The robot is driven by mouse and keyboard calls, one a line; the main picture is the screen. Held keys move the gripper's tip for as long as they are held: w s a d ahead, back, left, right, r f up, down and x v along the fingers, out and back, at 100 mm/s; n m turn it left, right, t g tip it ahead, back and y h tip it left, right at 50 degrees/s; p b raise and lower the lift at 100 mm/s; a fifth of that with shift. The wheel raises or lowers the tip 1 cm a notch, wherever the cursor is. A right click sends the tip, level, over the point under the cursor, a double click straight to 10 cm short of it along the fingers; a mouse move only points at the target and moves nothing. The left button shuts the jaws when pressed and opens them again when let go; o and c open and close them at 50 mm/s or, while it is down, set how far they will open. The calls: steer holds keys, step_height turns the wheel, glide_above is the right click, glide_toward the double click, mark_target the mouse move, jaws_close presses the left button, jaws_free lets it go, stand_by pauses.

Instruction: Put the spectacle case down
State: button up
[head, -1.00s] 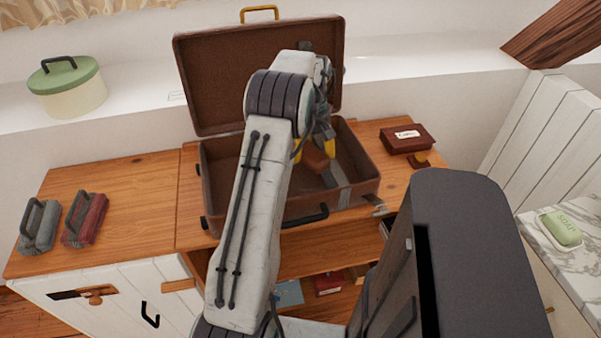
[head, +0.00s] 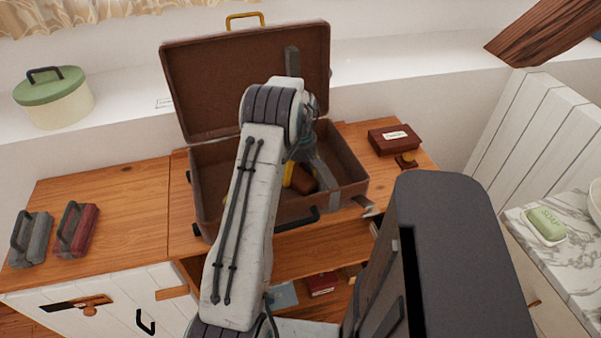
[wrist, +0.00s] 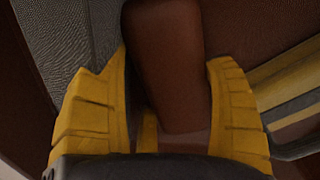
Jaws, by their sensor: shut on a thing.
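The spectacle case (head: 304,180) is a brown, rounded, oblong case. It shows inside the open brown suitcase (head: 343,196), low near the floor of it. In the wrist view the case (wrist: 168,65) lies between the yellow fingers of my gripper (wrist: 172,125), which is shut on it. In the head view my gripper (head: 290,178) is partly hidden behind my arm, with yellow finger parts showing. Whether the case touches the suitcase floor cannot be told.
The suitcase lid (head: 235,80) stands open behind. A dark red box (head: 394,139) is right of the suitcase. Grey (head: 31,240) and red (head: 77,230) handled blocks stand at left. The wooden top (head: 110,200) between them and the suitcase is clear.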

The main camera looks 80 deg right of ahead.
steer(key=o, duration=1.1)
steer(key=shift+f, duration=0.1)
